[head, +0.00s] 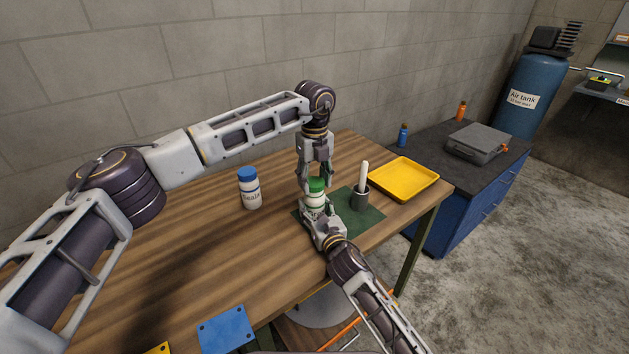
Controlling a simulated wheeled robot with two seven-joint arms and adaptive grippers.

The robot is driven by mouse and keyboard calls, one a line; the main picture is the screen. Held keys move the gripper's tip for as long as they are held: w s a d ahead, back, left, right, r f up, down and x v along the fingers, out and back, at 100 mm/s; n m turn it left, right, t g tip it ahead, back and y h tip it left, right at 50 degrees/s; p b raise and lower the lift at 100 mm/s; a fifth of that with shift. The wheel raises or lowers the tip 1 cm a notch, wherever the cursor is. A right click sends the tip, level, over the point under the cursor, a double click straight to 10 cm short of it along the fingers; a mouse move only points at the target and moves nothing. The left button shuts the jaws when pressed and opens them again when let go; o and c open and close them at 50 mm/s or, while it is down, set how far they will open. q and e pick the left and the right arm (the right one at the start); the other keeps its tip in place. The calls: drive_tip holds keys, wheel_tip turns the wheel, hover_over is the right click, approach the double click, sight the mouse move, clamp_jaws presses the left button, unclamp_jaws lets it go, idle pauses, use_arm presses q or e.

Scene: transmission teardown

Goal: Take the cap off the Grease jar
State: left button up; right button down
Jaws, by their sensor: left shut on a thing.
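A white jar (313,203) with a green cap (317,184) stands upright on a dark green mat (370,220) on the wooden table. Its label cannot be read from here. My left gripper (315,178) points straight down from above and is shut on the green cap. The cap sits at the top of the jar, and no clear gap shows between them. My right gripper (318,214) reaches in from the front at the jar's lower body. Its fingers partly hide the jar, and I cannot tell whether they press on it.
A white jar with a blue cap (249,189) stands left on the table. A grey cup with a white-handled tool (361,196) stands right of the green jar. A yellow tray (404,179) lies at the right end. A blue plate (226,330) lies at the front edge.

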sight(314, 182)
use_arm(q)
drive_tip(key=shift+r, duration=0.7)
idle(0.3)
drive_tip(key=shift+r, duration=1.95)
use_arm(e)
drive_tip(key=c, duration=0.5)
unclamp_jaws()
drive_tip(key=shift+v, duration=6)
